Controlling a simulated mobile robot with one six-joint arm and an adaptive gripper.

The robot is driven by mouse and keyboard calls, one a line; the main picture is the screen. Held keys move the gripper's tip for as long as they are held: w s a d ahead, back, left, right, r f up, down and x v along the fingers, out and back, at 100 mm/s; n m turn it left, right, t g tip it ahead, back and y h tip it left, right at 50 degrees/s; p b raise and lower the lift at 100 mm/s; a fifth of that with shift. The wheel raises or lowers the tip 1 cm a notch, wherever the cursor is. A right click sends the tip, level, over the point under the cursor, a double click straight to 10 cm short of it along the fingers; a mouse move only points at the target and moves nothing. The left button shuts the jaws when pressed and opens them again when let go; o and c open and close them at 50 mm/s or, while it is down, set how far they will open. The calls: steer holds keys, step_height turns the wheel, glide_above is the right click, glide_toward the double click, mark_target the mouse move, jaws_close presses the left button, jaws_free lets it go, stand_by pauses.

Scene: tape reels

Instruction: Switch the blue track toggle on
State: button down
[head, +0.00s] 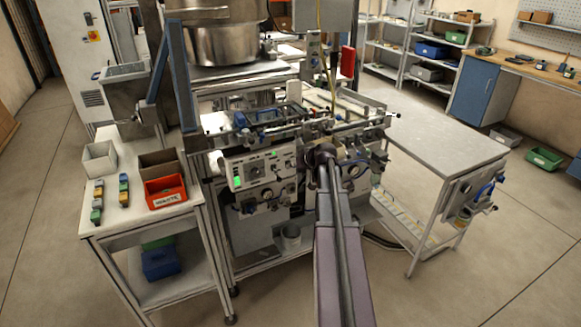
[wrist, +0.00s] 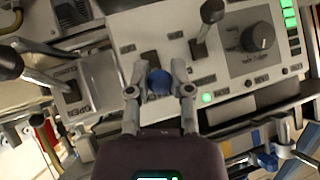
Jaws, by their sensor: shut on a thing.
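The blue track toggle (wrist: 159,82) shows its round blue tip at the middle of the wrist view, in front of a light control panel (wrist: 225,70). My gripper (wrist: 160,88) has one finger on each side of the blue tip and is shut on it. The toggle's stem and base are mostly hidden, so I cannot tell its position. In the head view my arm reaches to the machine's front, and its wrist hides the fingertips and the toggle.
Dark-tipped levers stand close by, one at the upper right (wrist: 212,12) and one at the left (wrist: 9,64) of the wrist view. A dark dial (wrist: 258,37) and a lit green lamp (wrist: 207,98) are on the panel. A side table (head: 110,222) stands left of the machine.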

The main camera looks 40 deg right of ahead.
steer(key=shift+w+a, duration=0.1)
steer(key=shift+a, duration=0.1)
steer(key=shift+c, duration=2.4)
jaws_free()
steer(key=shift+w, duration=0.1)
steer(key=shift+d, duration=0.15)
steer(key=shift+s, duration=0.2)
